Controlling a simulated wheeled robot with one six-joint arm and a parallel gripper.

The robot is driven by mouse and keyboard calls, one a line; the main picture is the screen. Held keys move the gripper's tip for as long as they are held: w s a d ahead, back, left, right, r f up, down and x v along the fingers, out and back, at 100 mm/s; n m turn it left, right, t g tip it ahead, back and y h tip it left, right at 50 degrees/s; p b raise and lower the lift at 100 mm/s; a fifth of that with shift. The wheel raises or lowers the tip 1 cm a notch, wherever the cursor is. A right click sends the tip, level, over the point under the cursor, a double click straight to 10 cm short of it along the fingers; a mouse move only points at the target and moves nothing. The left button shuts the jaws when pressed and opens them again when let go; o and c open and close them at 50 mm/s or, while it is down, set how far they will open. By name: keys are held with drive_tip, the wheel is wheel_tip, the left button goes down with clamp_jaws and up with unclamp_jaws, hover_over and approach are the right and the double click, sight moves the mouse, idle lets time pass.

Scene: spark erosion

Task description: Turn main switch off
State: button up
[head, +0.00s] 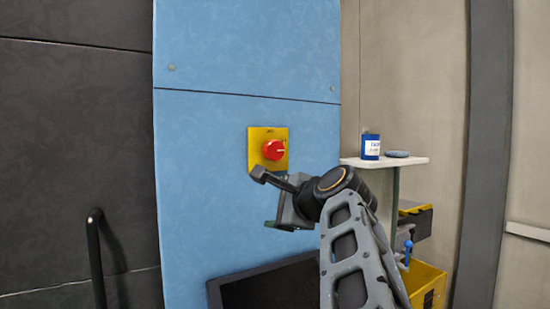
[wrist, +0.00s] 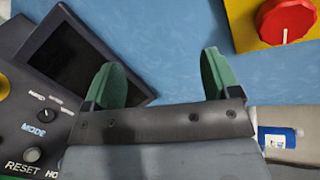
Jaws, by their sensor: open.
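The main switch is a round red knob (head: 274,150) on a yellow plate (head: 256,155), mounted on a blue panel. A white mark on the knob points to the right in the head view. In the wrist view the red knob (wrist: 286,21) sits at the top right corner on its yellow plate (wrist: 243,28), partly cut off by the frame edge. My gripper (head: 262,198) is just below the switch in the head view. In the wrist view my gripper (wrist: 165,75) has its two green fingers spread apart with nothing between them. It is apart from the knob.
A dark control panel with a screen (wrist: 65,52) and a MODE knob (wrist: 40,114) lies left in the wrist view. A black handle (head: 95,255) is at left.

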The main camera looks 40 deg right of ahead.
sight(277, 151)
drive_tip(key=s+d+r+m+t+h, duration=0.25)
drive_tip(key=d+r+m, duration=0.25)
drive_tip(key=r, duration=0.5)
drive_tip(key=shift+t+y, duration=0.35)
drive_tip(key=shift+y, duration=0.1)
drive_tip(key=w+p, duration=0.1)
drive_tip(key=w, duration=0.2)
drive_tip(key=w+p, duration=0.1)
drive_tip(key=w, duration=0.3)
drive_tip(key=w+d+p, duration=0.1)
drive_tip(key=w, duration=0.3)
drive_tip(key=shift+r+p, duration=0.3)
drive_tip(key=shift+w+d, duration=0.15)
drive_tip(key=shift+w, duration=0.45)
drive_tip(key=shift+c, duration=0.4)
drive_tip(key=c, duration=0.8)
drive_tip(key=shift+c, duration=0.2)
